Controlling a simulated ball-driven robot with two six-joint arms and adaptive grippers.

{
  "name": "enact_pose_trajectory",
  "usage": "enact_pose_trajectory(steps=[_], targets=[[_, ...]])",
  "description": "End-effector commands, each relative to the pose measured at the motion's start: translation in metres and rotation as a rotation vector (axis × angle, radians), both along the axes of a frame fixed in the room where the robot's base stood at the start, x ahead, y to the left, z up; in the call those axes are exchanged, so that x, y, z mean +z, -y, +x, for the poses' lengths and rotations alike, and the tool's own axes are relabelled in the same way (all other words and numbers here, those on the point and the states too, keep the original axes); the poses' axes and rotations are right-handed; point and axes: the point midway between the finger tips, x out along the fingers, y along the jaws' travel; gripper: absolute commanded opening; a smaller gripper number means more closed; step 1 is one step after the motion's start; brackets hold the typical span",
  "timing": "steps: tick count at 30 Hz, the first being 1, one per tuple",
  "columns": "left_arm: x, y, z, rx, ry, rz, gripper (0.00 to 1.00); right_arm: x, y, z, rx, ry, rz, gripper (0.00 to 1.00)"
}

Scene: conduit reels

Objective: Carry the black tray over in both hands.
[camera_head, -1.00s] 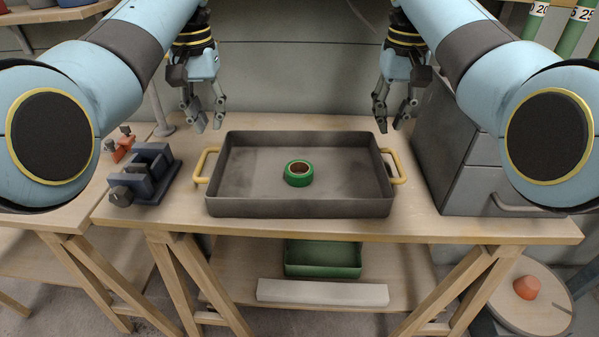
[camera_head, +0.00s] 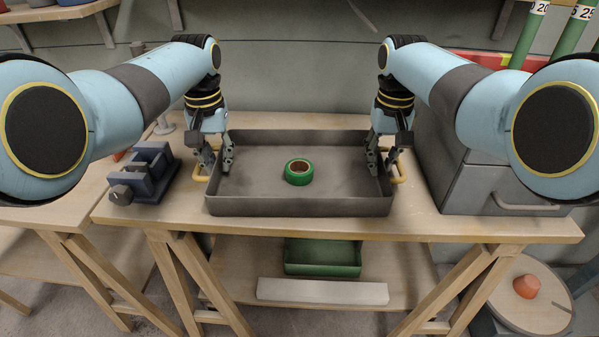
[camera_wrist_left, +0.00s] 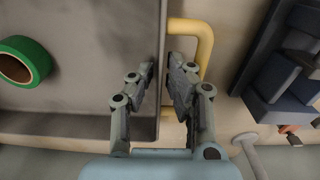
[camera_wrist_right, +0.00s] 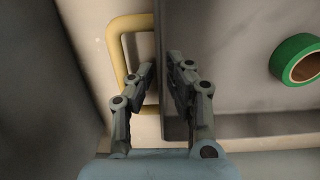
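The black tray (camera_head: 300,207) sits level on the wooden bench, with a yellow handle at each end. A green ring-shaped roll (camera_head: 298,172) lies in it near the middle. My left gripper (camera_head: 217,170) is at the left end, open, its fingers either side of the tray's end wall beside the left handle (camera_wrist_left: 208,50). My right gripper (camera_head: 382,172) is open in the same way at the right end wall, beside the right handle (camera_wrist_right: 116,45). In both wrist views a gap shows between the fingertips. Whether any finger touches the wall I cannot tell.
A blue-grey vise (camera_head: 146,175) stands left of the tray. A grey drawer cabinet (camera_head: 500,180) stands close on the right. A green bin (camera_head: 322,260) and a pale bar (camera_head: 322,292) are on the lower shelf. The bench front is clear.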

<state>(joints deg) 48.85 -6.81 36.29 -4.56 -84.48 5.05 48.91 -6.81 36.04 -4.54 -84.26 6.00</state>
Motion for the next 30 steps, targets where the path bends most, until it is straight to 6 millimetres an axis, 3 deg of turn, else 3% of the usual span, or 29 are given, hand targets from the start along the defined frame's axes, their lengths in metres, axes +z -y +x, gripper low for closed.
enact_pose_trajectory(steps=[2, 6, 24, 30], targets=[[0.000, 0.000, 0.000, 0.000, 0.000, 0.000, 0.15, 0.000, 0.000, 0.000, 0.000, 0.000, 0.000, 0.15], [0.000, 0.000, 0.000, 0.000, 0.000, 0.000, 0.00, 0.000, 0.000, 0.000, 0.000, 0.000, 0.000, 0.00], [0.001, 0.000, 0.000, 0.000, 0.001, 0.001, 0.00, 0.001, 0.000, 0.000, 0.000, 0.000, -0.001, 0.00], [0.012, 0.000, 0.001, 0.000, 0.003, 0.001, 0.00, 0.012, 0.000, 0.001, 0.000, 0.002, -0.001, 0.00]])
